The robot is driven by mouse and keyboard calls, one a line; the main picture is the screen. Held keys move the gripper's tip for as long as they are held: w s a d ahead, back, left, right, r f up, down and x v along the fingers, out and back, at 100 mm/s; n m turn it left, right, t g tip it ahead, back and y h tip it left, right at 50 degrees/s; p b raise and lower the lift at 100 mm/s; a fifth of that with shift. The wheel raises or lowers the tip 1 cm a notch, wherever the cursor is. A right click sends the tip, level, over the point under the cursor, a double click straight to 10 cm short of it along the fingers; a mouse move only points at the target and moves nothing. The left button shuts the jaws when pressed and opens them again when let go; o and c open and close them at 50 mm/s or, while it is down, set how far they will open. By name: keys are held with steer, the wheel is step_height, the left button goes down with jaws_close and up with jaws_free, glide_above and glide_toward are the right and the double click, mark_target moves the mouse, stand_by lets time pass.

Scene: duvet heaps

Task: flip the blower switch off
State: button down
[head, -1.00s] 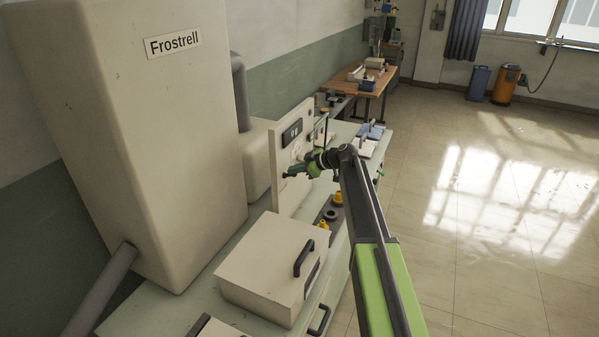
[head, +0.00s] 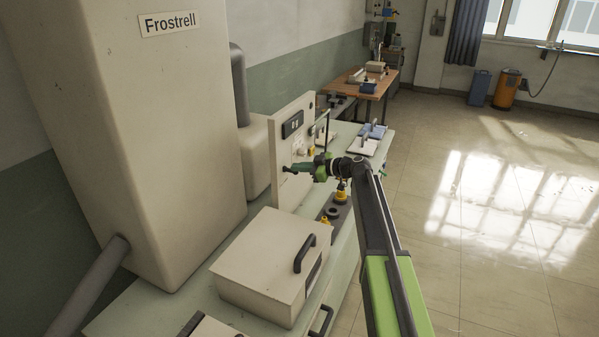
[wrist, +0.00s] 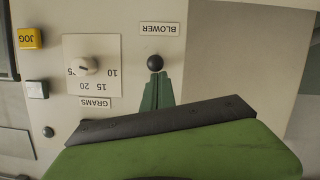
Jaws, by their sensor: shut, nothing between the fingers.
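The blower switch is a toggle with a black ball end (wrist: 155,62), seen near the middle of the wrist view beside the upside-down BLOWER label (wrist: 160,29). It is on a cream upright panel (head: 278,155). My gripper (wrist: 157,80) is shut and empty. Its green fingertips are just below the black ball in the wrist view; I cannot tell whether they touch it. In the head view my gripper (head: 295,169) is in front of the panel, with a dark ball at its tip.
The panel also has a GRAMS dial (wrist: 88,66) and a yellow JOG button (wrist: 30,38). A cream lidded box (head: 262,262) with a black handle stands on the bench nearer me. A large Frostrell hopper (head: 140,140) rises at left. Open floor (head: 500,270) lies to the right.

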steer(key=shift+s+d+f+b, duration=0.1)
steer(key=shift+d+f+b, duration=0.05)
steer(key=shift+f+b, duration=0.45)
steer(key=shift+d+f+b, duration=0.15)
steer(key=shift+f+b, duration=0.3)
steer(key=shift+f, duration=0.2)
steer(key=shift+s+f, duration=0.1)
steer(key=shift+s, duration=0.05)
steer(key=shift+s+f+b, duration=0.1)
steer(key=shift+f+b, duration=0.05)
steer(key=shift+b, duration=0.3)
steer(key=shift+d, duration=0.1)
step_height(320, 180, up, 4)
steer(key=s+p, duration=0.2)
steer(key=p, duration=0.3)
steer(key=s+d+f+b, duration=0.2)
steer(key=s+d, duration=0.3)
steer(key=d, duration=0.4)
steer(key=shift+s+f+b, duration=0.15)
steer(key=shift+b, duration=0.5)
